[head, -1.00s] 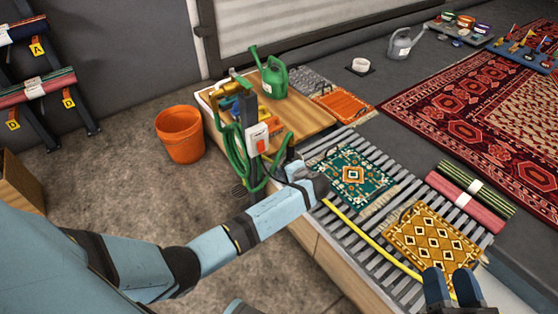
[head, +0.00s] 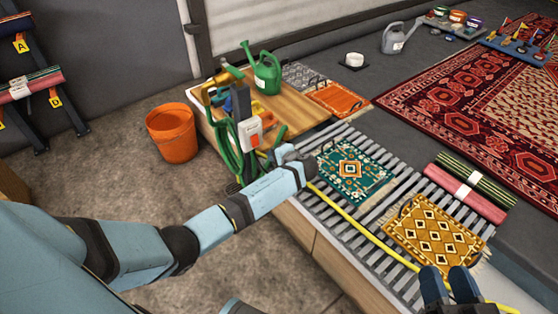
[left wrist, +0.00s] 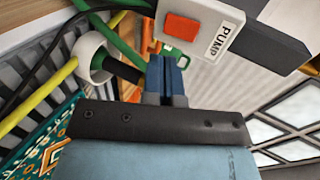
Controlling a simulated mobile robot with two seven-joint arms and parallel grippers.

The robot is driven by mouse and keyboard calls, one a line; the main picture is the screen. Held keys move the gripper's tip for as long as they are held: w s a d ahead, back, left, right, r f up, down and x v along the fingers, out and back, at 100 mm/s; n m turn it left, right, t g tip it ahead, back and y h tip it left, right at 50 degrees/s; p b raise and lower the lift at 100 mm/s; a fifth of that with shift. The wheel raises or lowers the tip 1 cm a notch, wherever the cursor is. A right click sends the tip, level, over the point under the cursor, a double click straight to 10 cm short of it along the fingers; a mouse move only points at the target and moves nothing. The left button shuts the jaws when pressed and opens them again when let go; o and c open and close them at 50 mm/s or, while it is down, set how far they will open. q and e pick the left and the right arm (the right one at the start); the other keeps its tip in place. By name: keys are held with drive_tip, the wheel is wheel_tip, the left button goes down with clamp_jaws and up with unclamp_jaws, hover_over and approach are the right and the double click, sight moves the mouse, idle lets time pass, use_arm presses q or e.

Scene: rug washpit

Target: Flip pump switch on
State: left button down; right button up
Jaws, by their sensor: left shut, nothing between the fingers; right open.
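The pump switch is a white box (head: 250,133) with a red rocker on a dark post in the head view. In the left wrist view its red rocker (left wrist: 181,27) and a PUMP label (left wrist: 226,38) show close up. My left gripper (head: 283,153) is just right of and below the switch box in the head view; its fingertips are hard to make out there. In the left wrist view its fingers (left wrist: 167,72) are shut and empty, pointing at the area just below the rocker. Contact cannot be told. My right gripper (head: 449,285) is open and empty above the slatted rack.
Green hose (head: 228,150) hangs around the post, and a yellow hose (head: 345,215) crosses the slatted rack. A teal rug (head: 352,170) and a mustard rug (head: 434,236) lie on the rack. An orange bucket (head: 172,134) stands on the floor at left.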

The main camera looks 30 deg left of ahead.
sight(256, 142)
use_arm(q)
drive_tip(key=b+x, duration=0.1)
drive_tip(key=x, duration=0.1)
drive_tip(key=b+x, duration=0.1)
drive_tip(key=x, duration=0.2)
drive_tip(key=r+b+x, duration=0.1)
drive_tip(key=x, duration=0.2)
drive_tip(key=shift+w+a, duration=0.1)
drive_tip(key=shift+a, duration=0.05)
use_arm(e)
drive_tip(key=f, duration=0.2)
drive_tip(key=f+n, duration=0.1)
drive_tip(key=shift+w+f+g, duration=0.3)
drive_tip(key=shift+g, duration=0.1)
use_arm(q)
drive_tip(key=shift+r, duration=0.1)
use_arm(e)
drive_tip(key=shift+r, duration=0.1)
use_arm(q)
drive_tip(key=shift+w+a+p, duration=0.15)
drive_tip(key=shift+a+p, duration=0.1)
drive_tip(key=shift+p, duration=0.1)
use_arm(e)
drive_tip(key=shift+s, duration=0.25)
